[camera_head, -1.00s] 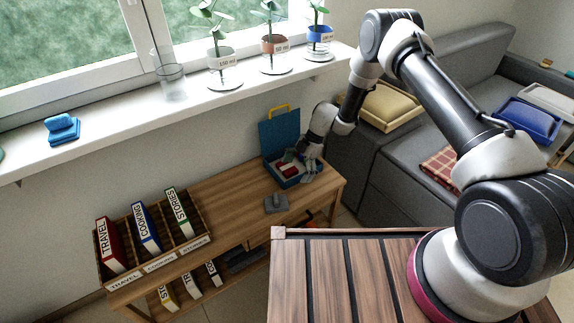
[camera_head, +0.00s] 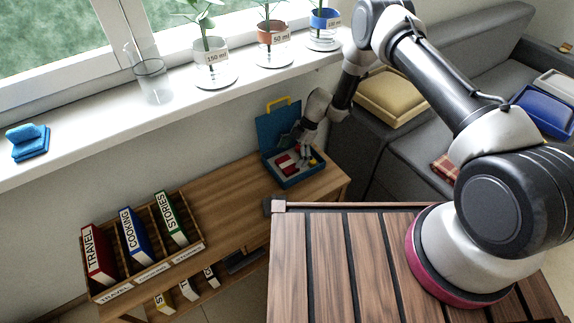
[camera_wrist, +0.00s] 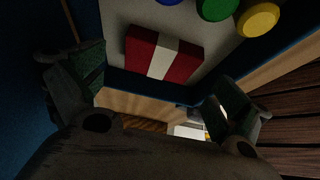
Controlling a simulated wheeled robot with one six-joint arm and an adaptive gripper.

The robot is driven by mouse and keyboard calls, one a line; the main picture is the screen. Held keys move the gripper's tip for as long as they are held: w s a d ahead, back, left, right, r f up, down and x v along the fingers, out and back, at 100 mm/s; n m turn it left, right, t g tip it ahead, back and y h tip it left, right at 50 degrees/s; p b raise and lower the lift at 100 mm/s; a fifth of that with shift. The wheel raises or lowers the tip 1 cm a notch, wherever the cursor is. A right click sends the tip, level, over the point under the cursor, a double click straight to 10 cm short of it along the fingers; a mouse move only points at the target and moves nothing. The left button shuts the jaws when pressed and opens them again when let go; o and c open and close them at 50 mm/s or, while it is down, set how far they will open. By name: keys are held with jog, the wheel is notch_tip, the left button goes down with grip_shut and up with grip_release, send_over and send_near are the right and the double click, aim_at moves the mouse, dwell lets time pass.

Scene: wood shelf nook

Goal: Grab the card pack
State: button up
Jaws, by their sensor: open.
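The card pack, a red block with a white band across its middle, lies on the pale inner floor of the blue open case (camera_head: 281,180). It shows clearly in the wrist view (camera_wrist: 162,54). In the head view, red and white parts show inside the case beside my gripper. My gripper (camera_head: 303,157) is over the case, pointing down, with the fingers apart. In the wrist view the two fingers of my gripper (camera_wrist: 158,92) stand wide open on either side, with nothing between them; the pack lies ahead of them, apart from them.
Blue, green and yellow round pieces (camera_wrist: 240,15) lie near the pack. The case's raised lid (camera_head: 277,127) stands behind it. The wooden table (camera_head: 215,178) also bears a book rack (camera_head: 150,262). A grey sofa (camera_head: 440,95) stands to the right.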

aim_at(287, 164)
jog(key=x, duration=0.3)
jog(key=shift+f, duration=0.15)
jog(key=c, duration=1)
